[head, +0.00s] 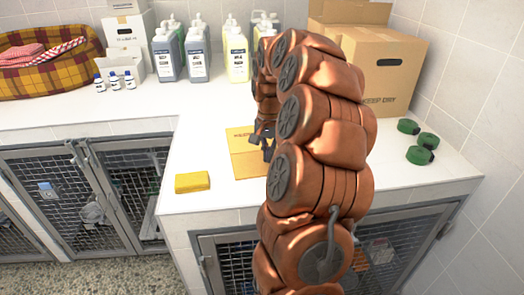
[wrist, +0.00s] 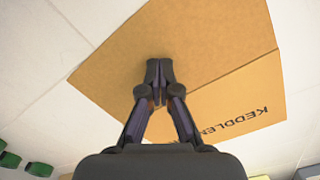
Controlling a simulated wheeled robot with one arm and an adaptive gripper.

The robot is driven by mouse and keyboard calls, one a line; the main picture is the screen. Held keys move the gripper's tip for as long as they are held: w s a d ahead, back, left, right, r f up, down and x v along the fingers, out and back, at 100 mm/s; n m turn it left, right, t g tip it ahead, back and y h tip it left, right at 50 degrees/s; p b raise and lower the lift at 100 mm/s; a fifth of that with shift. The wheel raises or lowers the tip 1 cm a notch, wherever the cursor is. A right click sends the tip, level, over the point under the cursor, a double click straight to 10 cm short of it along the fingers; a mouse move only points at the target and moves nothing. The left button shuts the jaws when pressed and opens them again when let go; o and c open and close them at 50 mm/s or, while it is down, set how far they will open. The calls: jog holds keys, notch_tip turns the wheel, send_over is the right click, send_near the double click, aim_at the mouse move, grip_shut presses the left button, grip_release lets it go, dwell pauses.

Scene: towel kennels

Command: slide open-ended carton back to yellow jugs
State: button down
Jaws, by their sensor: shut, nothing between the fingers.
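The open-ended carton (head: 246,164) is a low brown cardboard box on the white counter, partly hidden behind my arm in the head view. In the wrist view, the carton (wrist: 215,40) fills the upper middle, with dark lettering on its lower right face. My gripper (head: 266,152) is shut and empty, pointing down at the carton. In the wrist view, the fingertips (wrist: 159,68) are together over the cardboard; I cannot tell whether they touch it. A pale yellow jug (head: 237,60) stands at the back of the counter, behind the carton. My arm hides part of the jug row.
Grey jugs (head: 197,58) stand left of the yellow jug. A yellow sponge-like block (head: 192,182) lies left of the carton. A large brown box (head: 391,75) and green rolls (head: 419,155) are at right. Small white bottles (head: 115,81) stand at back left. Counter left of the carton is mostly clear.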

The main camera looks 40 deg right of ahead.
jog(key=shift+w+d, duration=0.9)
jog(key=shift+w, duration=0.25)
jog(key=shift+w+d, duration=0.9)
jog(key=shift+w, duration=0.25)
jog(key=shift+w+d+r, duration=0.1)
jog(key=shift+w, duration=0.1)
jog(key=shift+w+d+r+p, duration=0.15)
jog(key=shift+w+d+p, duration=0.2)
jog(key=shift+w+d, duration=0.75)
jog(key=shift+w+d+r+p, duration=0.1)
jog(key=shift+w+d+p, duration=0.2)
jog(key=shift+w+d, duration=0.75)
